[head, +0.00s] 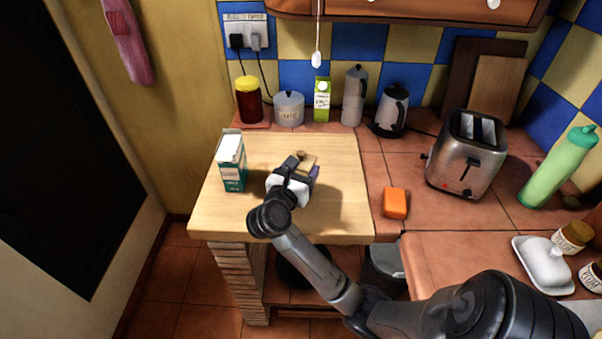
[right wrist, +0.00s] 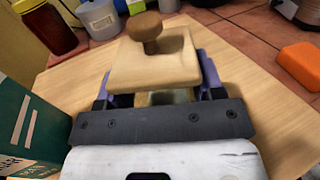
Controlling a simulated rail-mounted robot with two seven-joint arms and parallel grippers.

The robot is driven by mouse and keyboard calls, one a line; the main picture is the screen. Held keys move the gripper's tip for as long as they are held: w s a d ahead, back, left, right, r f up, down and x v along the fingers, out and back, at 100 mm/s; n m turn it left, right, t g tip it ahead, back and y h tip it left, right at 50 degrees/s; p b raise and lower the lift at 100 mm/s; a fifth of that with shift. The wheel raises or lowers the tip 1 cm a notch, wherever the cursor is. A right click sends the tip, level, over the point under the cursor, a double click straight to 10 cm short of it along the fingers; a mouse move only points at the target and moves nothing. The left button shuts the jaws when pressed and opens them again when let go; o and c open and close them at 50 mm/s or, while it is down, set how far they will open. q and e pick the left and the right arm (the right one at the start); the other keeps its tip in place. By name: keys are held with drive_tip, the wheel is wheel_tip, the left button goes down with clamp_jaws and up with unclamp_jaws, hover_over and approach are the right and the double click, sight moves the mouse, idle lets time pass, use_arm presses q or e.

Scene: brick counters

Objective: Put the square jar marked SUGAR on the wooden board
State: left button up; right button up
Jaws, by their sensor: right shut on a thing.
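The square jar shows mostly as its pale wooden lid with a brown round knob, in the right wrist view (right wrist: 155,62) and in the head view (head: 308,160). Its SUGAR marking is hidden from both cameras. My right gripper (head: 302,173) is shut on the jar, with a purple-edged finger on either side below the lid in the right wrist view (right wrist: 158,92). The jar is upright over the wooden board (head: 340,212), the light wood top at left. I cannot tell whether its base touches the board. My left gripper is out of view.
A teal and white carton (head: 233,168) stands on the board left of my gripper. A red jar (head: 249,104), grey pot (head: 289,111) and green carton (head: 322,102) stand behind. An orange block (head: 395,203) and toaster (head: 467,157) are right. The board's front is clear.

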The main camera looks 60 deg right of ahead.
drive_tip(key=shift+f, duration=0.1)
drive_tip(key=shift+f, duration=0.15)
drive_tip(key=o, duration=1.1)
drive_tip(key=shift+o, duration=0.2)
drive_tip(key=shift+r, duration=0.2)
drive_tip(key=a, duration=0.3)
drive_tip(key=a+p, duration=0.1)
drive_tip(key=a, duration=0.6)
drive_tip(key=shift+s+a, duration=0.1)
drive_tip(key=shift+s, duration=0.25)
drive_tip(key=shift+s+a+p, duration=0.1)
drive_tip(key=shift+a+p, duration=0.2)
drive_tip(key=shift+a, duration=0.6)
